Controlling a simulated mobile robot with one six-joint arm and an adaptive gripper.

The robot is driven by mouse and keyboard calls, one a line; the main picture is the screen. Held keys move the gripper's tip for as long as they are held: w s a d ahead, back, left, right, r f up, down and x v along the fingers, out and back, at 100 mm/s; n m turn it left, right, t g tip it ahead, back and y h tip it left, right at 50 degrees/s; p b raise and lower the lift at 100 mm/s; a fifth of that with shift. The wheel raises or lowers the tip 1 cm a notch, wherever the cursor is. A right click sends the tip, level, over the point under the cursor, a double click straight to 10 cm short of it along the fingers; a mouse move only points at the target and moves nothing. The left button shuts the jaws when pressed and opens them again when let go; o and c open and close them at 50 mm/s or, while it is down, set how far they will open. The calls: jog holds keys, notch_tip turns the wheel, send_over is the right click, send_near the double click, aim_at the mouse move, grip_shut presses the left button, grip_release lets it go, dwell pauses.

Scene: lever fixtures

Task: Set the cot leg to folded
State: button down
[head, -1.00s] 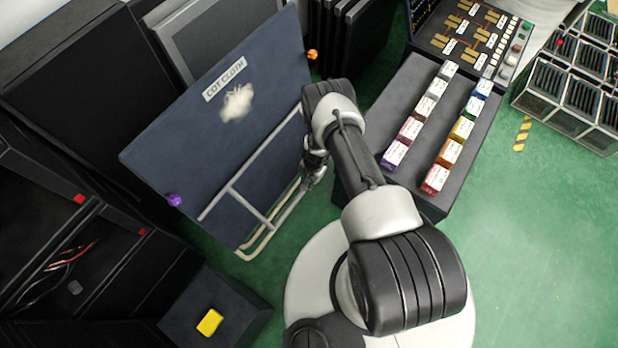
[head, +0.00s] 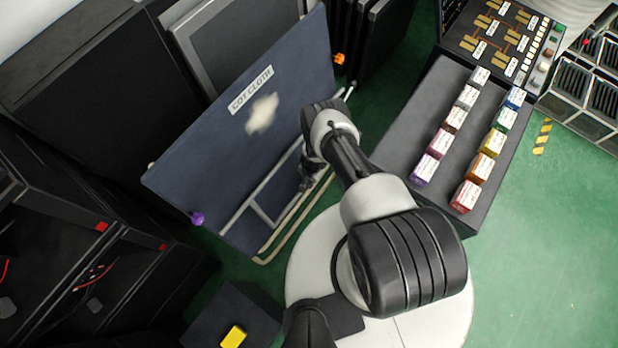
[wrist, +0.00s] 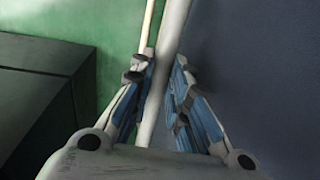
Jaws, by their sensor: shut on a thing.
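The cot is a dark blue panel (head: 205,150) labelled "COT CLOTH", tilted on its side at the left centre of the head view. Its leg (head: 260,212) is a pale tubular frame along the panel's lower right side, standing a little out from the cloth. My gripper (head: 308,178) is at the right part of this frame, partly hidden by my arm. In the wrist view, my gripper (wrist: 163,85) has its blue-padded fingers on both sides of a pale leg tube (wrist: 168,50). The blue cloth (wrist: 255,60) lies close on the right.
A dark bench (head: 425,105) with two rows of coloured labelled blocks stands right of my arm. Dark cabinets (head: 70,60) fill the left. A box with a yellow block (head: 233,336) is at the lower left. Green floor (head: 545,240) is clear at the right.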

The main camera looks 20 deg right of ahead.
jog(key=shift+s+a+f, duration=0.15)
jog(key=shift+s+f, duration=0.1)
jog(key=shift+s, duration=0.15)
jog(key=c, duration=1.8)
grip_release()
jog(key=shift+c, duration=0.2)
jog(key=o, duration=0.3)
jog(key=shift+w+r, duration=0.1)
jog(key=shift+w, duration=0.2)
